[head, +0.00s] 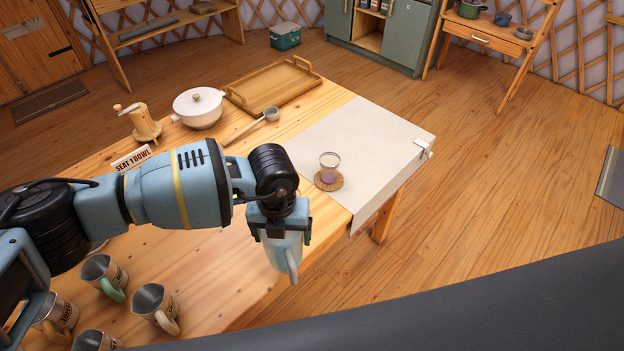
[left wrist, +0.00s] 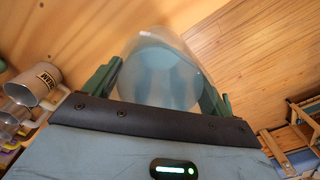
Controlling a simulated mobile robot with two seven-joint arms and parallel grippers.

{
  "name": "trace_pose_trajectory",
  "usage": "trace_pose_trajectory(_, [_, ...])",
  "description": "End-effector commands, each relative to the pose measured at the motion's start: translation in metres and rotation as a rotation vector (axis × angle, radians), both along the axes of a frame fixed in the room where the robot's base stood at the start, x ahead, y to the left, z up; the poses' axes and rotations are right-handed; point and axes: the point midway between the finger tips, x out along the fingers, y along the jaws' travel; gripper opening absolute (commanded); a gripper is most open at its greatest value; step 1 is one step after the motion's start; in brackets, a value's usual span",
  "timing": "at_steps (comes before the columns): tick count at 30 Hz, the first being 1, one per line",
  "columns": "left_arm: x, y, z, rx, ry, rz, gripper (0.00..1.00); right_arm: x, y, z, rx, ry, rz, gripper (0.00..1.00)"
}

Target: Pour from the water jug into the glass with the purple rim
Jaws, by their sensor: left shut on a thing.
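A pale, translucent jug (head: 279,254) with a light handle is held in my left gripper (head: 279,222), whose fingers are shut around its upper part. It looks upright, above the table near its front edge; no label on it is readable. In the left wrist view the jug (left wrist: 160,80) fills the space between the green fingers (left wrist: 160,92). A small clear glass (head: 329,168) with a purple tint low in it stands on a round cork coaster (head: 322,184), right of and beyond the jug, apart from it. Its rim looks pale. My right gripper is out of view.
The glass stands on a pale cloth runner (head: 375,145) at the table's right end. Several metal jugs, one with a green handle (head: 103,275), stand at lower left. A white pot (head: 198,108), a grinder (head: 140,123), a ladle (head: 250,124) and a wooden tray (head: 272,106) are behind.

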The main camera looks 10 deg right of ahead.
Motion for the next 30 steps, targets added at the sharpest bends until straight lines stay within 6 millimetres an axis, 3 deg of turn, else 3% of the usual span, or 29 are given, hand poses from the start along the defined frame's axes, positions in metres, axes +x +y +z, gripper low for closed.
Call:
trace_pose_trajectory(14, [0.001, 0.004, 0.003, -0.002, 0.0, -0.047, 0.35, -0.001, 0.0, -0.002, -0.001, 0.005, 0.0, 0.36])
trace_pose_trajectory(20, [0.004, 0.025, 0.01, -0.003, 0.006, -0.27, 0.35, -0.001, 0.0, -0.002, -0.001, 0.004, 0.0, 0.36])
trace_pose_trajectory(30, [0.005, 0.071, 0.03, -0.015, 0.013, -0.816, 0.35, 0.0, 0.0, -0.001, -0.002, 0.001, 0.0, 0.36])
